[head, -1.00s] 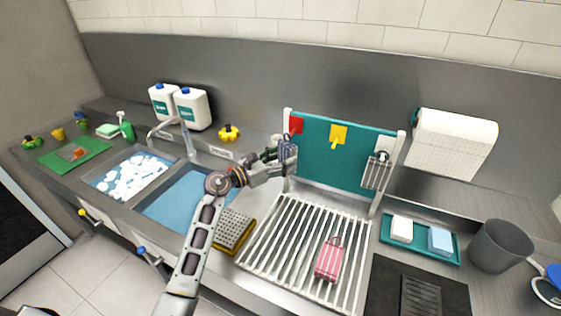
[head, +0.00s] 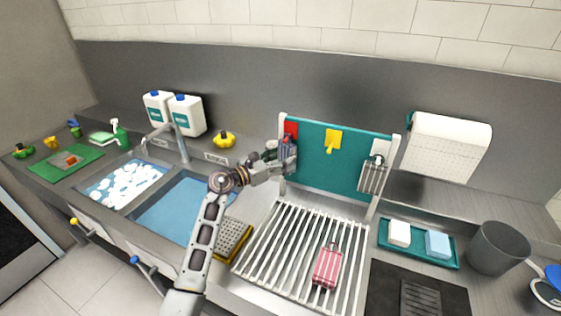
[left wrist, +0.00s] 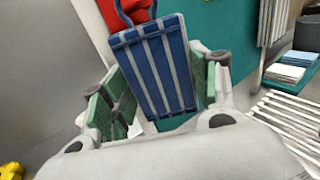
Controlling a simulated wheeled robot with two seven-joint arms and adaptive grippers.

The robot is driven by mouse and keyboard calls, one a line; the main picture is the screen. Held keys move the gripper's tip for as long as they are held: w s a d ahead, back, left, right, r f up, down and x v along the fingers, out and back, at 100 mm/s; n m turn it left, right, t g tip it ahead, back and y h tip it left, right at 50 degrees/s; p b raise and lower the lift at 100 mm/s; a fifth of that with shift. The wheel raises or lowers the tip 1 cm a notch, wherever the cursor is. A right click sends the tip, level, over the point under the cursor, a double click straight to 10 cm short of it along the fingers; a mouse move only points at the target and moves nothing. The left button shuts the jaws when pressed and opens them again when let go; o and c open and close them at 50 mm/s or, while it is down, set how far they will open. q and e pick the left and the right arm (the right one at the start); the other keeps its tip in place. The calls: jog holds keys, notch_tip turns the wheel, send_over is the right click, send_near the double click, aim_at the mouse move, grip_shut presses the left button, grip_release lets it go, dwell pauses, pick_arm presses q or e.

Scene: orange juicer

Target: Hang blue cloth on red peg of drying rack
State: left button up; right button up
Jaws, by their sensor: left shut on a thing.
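The blue cloth (left wrist: 156,66) has pale stripes and a loop at its top, seen in the left wrist view. My left gripper (left wrist: 155,100) is shut on it, with green pads on either side. In the head view the left gripper (head: 280,153) is at the left end of the teal rack board (head: 312,168). The red peg (head: 291,130) is just above the cloth (head: 289,146). In the left wrist view the red peg (left wrist: 133,10) is behind the loop. I cannot tell whether the loop is around the peg. My right gripper is out of view.
A yellow peg (head: 333,140) is empty. A grey striped cloth (head: 374,176) hangs at the board's right. A pink striped cloth (head: 326,268) lies on the white slatted rack (head: 272,243). A faucet (head: 178,142) stands left of my arm.

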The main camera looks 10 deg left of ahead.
pick_arm(q)
jog(key=shift+w+f+b, duration=0.15)
jog(key=shift+w+b, duration=0.15)
jog(key=shift+w, duration=0.05)
jog(key=shift+w, duration=0.1)
jog(key=shift+c, duration=0.4)
jog(key=o, duration=1.1)
jog(key=shift+w+f, duration=0.2)
jog(key=shift+w, duration=0.05)
jog(key=shift+o, duration=0.2)
jog(key=shift+d, duration=0.1)
jog(key=shift+s, duration=0.2)
jog(key=v, duration=1.2)
jog(key=shift+w, duration=0.1)
